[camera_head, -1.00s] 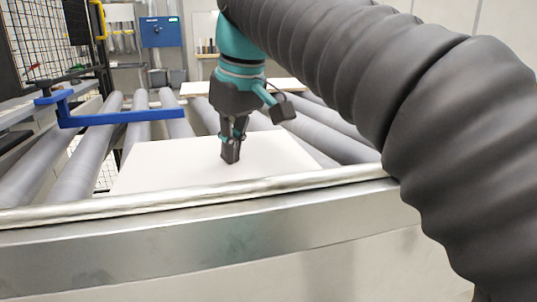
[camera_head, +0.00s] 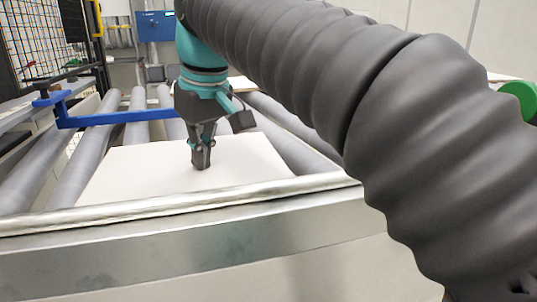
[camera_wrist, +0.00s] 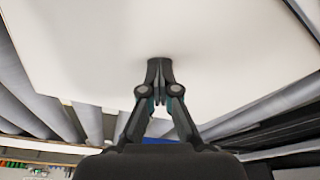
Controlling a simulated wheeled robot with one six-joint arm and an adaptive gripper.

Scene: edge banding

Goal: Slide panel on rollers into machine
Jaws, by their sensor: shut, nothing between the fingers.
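A flat white panel (camera_head: 130,170) lies on the grey rollers (camera_head: 88,150) behind a metal rail. My gripper (camera_head: 201,163) points down at the panel with its fingers together and nothing between them. Its tips are at or just above the panel's surface, a little right of the middle; I cannot tell whether they touch. In the wrist view the panel (camera_wrist: 200,40) fills the upper part, with the shut fingertips (camera_wrist: 159,66) over it. No machine can be made out for certain.
A metal rail (camera_head: 180,212) runs along the near side of the rollers. A blue bar (camera_head: 110,118) crosses above the rollers at left. A mesh guard (camera_head: 30,35) stands at far left. A blue box (camera_head: 156,26) hangs at the back. A green round part (camera_head: 520,98) shows at far right.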

